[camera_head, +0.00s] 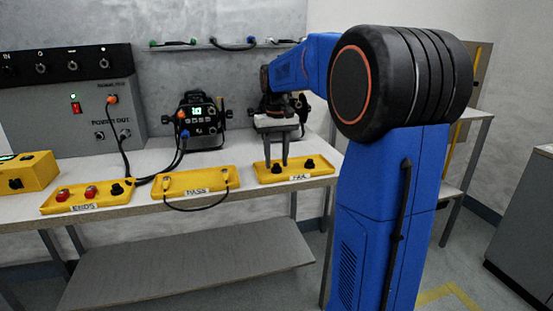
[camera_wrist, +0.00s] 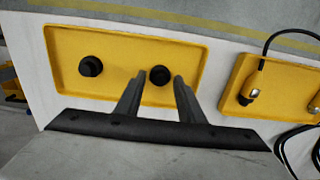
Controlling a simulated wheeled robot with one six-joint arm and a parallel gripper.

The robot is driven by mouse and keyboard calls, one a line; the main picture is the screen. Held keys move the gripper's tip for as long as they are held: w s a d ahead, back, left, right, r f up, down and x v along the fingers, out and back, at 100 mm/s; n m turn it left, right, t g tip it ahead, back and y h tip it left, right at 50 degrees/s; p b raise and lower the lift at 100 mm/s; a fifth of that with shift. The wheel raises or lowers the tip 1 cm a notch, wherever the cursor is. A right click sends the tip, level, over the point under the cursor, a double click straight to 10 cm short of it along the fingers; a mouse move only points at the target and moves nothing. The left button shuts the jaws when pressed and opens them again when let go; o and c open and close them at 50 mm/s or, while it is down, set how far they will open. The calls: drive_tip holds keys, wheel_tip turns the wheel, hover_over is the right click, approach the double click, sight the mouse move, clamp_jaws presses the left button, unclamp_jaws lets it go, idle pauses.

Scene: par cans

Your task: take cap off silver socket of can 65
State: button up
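My gripper (camera_wrist: 160,78) points down over the right-hand yellow tray (camera_head: 322,170), its two fingers apart. A black cap (camera_wrist: 160,75) lies in the tray between the fingertips, with a narrow gap showing beside it. A second black cap (camera_wrist: 90,67) lies apart from it in the same tray; it also shows in the head view (camera_head: 310,163). A black par can (camera_head: 203,128) with a lit display stands on the bench; its number is too small to read surely. Another can (camera_head: 300,105) is mostly hidden behind my arm and gripper. I cannot make out a silver socket.
A middle yellow tray (camera_head: 180,184) holds a short black cable. A left tray (camera_head: 72,203) holds red and black caps. A grey power box (camera_head: 80,110) stands at the back left, its cable running toward the can. The bench front edge (camera_head: 130,208) is close to the trays.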

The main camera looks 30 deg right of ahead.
sight(277, 164)
wheel_tip(277, 164, up, 17)
drive_tip(key=shift+r, duration=0.2)
idle(0.6)
drive_tip(key=s+a+f+n+t, duration=0.1)
drive_tip(key=s+a+f, duration=0.4)
drive_tip(key=s, duration=0.3)
drive_tip(key=s+a+f+n+t, duration=0.1)
drive_tip(key=s+a+f, duration=0.45)
drive_tip(key=s, duration=0.25)
drive_tip(key=s+a+f+n+t, duration=0.1)
drive_tip(key=s+a+f, duration=0.4)
drive_tip(key=s+f, duration=0.9)
wheel_tip(277, 164, down, 3)
drive_tip(key=shift+a+r+t, duration=0.15)
drive_tip(key=shift+r+t, duration=0.05)
drive_tip(key=shift+t, duration=0.7)
